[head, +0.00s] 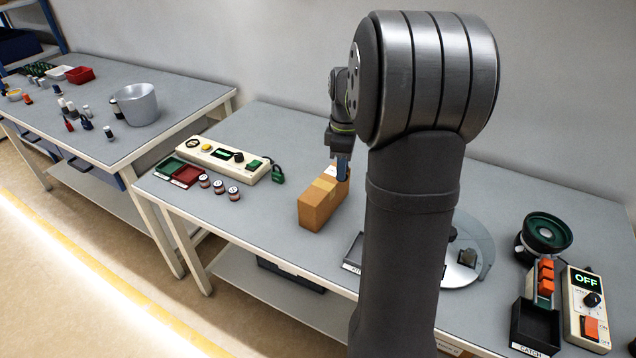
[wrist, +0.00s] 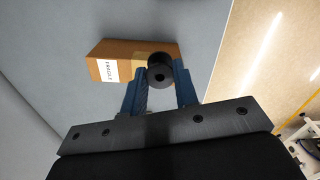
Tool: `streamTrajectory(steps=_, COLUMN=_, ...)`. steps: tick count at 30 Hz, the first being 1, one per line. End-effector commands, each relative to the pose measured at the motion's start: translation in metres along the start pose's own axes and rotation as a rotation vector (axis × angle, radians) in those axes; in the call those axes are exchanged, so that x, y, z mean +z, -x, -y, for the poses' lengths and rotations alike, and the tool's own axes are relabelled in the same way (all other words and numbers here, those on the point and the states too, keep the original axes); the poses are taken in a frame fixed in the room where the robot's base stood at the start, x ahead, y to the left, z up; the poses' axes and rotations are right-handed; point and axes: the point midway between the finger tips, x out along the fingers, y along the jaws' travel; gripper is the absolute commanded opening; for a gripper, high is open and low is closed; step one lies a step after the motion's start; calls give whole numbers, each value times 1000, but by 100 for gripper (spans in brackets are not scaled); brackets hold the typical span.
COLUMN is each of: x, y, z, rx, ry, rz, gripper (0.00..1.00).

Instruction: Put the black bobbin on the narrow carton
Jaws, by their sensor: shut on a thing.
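My gripper (wrist: 159,80) has blue fingers shut on the black bobbin (wrist: 161,71), which sits between the fingertips in the wrist view. The narrow carton (head: 318,203) is a brown box with a tape strip, standing on the grey table in the head view. In the wrist view the carton (wrist: 125,62) shows a white label and lies just behind the bobbin, which overlaps its right part. In the head view my gripper (head: 343,166) is at the carton's far end, pointing down. I cannot tell whether the bobbin touches the carton top.
A control box (head: 222,160) with a green padlock, several small spools (head: 218,187) and green and red trays (head: 186,175) lie left of the carton.

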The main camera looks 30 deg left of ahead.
Motion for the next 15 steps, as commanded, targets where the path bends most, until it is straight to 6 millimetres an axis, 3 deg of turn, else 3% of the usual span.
streamTrajectory(steps=6, x=-49, y=-30, z=-8, rx=-2, ry=4, rz=1, gripper=6)
streamTrajectory(steps=10, x=-66, y=-40, z=-12, rx=0, ry=1, rz=0, gripper=6)
streamTrajectory(steps=15, x=-72, y=-47, z=-13, rx=0, ry=-1, rz=0, gripper=6)
